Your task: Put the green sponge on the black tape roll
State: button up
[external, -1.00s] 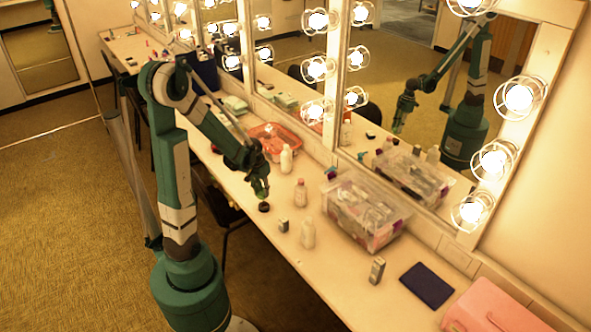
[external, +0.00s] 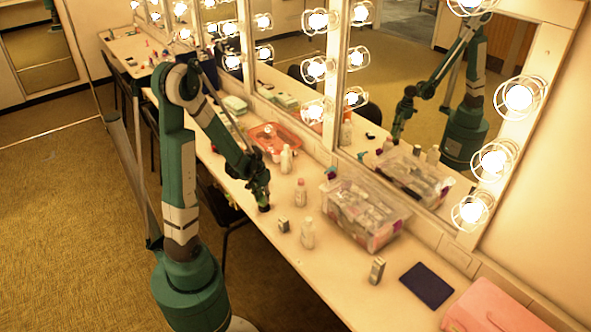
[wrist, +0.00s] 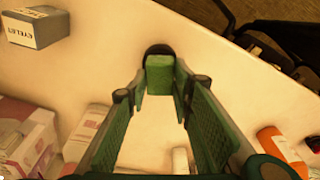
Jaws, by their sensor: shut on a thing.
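The green sponge (wrist: 160,75) is between my fingertips in the wrist view. My gripper (wrist: 160,82) is shut on it. The black tape roll (wrist: 157,49) shows as a dark curved edge just beyond the sponge. In the external view, my gripper (external: 263,201) points down at the counter, with the tape roll (external: 264,209) right under its tips. The sponge is too small and too covered by the fingers to make out clearly there. I cannot tell whether the sponge touches the roll or hangs just above it.
A small grey box (external: 284,225), a pink-capped bottle (external: 300,193) and a white bottle (external: 307,234) stand nearby. Another bottle (external: 286,159) stands behind, near a red basket (external: 268,135). A clear bin (external: 366,213) is by the mirror. The counter's front edge is close.

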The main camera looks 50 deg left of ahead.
aim_at(261, 202)
jog(key=shift+f, duration=0.6)
jog(key=shift+f+b, duration=0.2)
jog(key=shift+b, duration=0.1)
jog(key=o, duration=0.7)
jog(key=shift+r, duration=0.1)
jog(key=shift+r+p, duration=0.2)
jog(key=shift+p, duration=0.1)
jog(key=shift+s+d+r+p, duration=0.1)
jog(key=shift+s+r+p, duration=0.25)
jog(key=shift+r, duration=1.6)
jog(key=shift+s+d+r+p, duration=0.2)
jog(key=shift+r+p, duration=0.3)
jog(key=shift+r, duration=1.45)
jog(key=shift+s+d+r+p, duration=0.1)
jog(key=shift+s+r+p, duration=0.25)
jog(key=shift+r, duration=1.6)
jog(key=shift+w+r, duration=0.1)
